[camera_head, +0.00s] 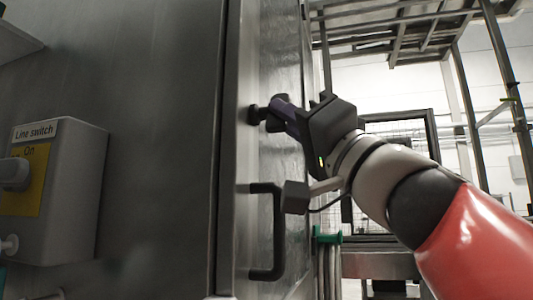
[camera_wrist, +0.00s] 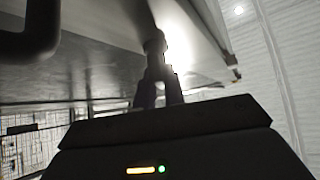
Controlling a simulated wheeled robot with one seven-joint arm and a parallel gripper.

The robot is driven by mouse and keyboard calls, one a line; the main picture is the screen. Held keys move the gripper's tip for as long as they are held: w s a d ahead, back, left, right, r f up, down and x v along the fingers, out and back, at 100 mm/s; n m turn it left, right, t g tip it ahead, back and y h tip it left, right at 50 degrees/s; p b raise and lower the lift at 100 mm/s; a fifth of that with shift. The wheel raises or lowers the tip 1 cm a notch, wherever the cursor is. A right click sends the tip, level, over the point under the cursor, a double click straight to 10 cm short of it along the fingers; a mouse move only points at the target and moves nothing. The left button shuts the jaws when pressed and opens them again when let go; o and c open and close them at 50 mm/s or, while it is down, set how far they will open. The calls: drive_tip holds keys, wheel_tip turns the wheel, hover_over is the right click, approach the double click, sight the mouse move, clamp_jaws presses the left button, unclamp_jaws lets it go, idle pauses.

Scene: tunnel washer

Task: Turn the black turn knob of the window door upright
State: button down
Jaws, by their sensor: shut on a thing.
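The window door (camera_head: 280,160) is a metal panel seen at a steep angle in the head view. The black turn knob (camera_head: 257,114) sits on its upper part near the left edge. My gripper (camera_head: 276,112) is at the knob with its fingers shut on it. In the wrist view my gripper (camera_wrist: 158,90) shows from behind, with the dark knob (camera_wrist: 154,45) between and just beyond the fingertips. The fingers hide part of the knob, so I cannot tell its exact turn angle.
A black bar handle (camera_head: 268,232) stands out from the door below my gripper; it also shows in the wrist view (camera_wrist: 32,35). A grey line switch box (camera_head: 60,190) is on the wall at the left. A metal frame (camera_head: 400,25) rises at the back right.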

drive_tip(key=f+n+g+y+b, duration=0.1)
drive_tip(key=b, duration=0.1)
drive_tip(key=shift+w+n+y+b, duration=0.1)
drive_tip(key=shift+n+y+b, duration=0.2)
drive_tip(key=shift+n, duration=0.1)
drive_tip(key=n+g+y+b, duration=0.1)
drive_tip(key=n+b, duration=0.1)
drive_tip(key=b, duration=0.1)
drive_tip(key=shift+w+d+n+g+y, duration=0.1)
drive_tip(key=shift+n+g+y, duration=0.2)
drive_tip(key=shift+n+y, duration=0.1)
drive_tip(key=n+g+y+b, duration=0.1)
drive_tip(key=n+g, duration=0.1)
drive_tip(key=n, duration=0.1)
drive_tip(key=shift+w+r+y+b, duration=0.1)
drive_tip(key=shift+y+b, duration=0.2)
drive_tip(key=shift+b, duration=0.1)
drive_tip(key=shift+r+n+g+y+b, duration=0.15)
drive_tip(key=shift+n+g+y+b, duration=0.3)
drive_tip(key=shift+n+g, duration=0.7)
drive_tip(key=shift+r+n+g+y+b, duration=0.1)
drive_tip(key=shift+n+g+y+b, duration=0.15)
drive_tip(key=shift+n+g+y, duration=0.65)
drive_tip(key=shift+n+g, duration=0.35)
drive_tip(key=shift+n, duration=0.2)
drive_tip(key=c, duration=1.5)
unclamp_jaws()
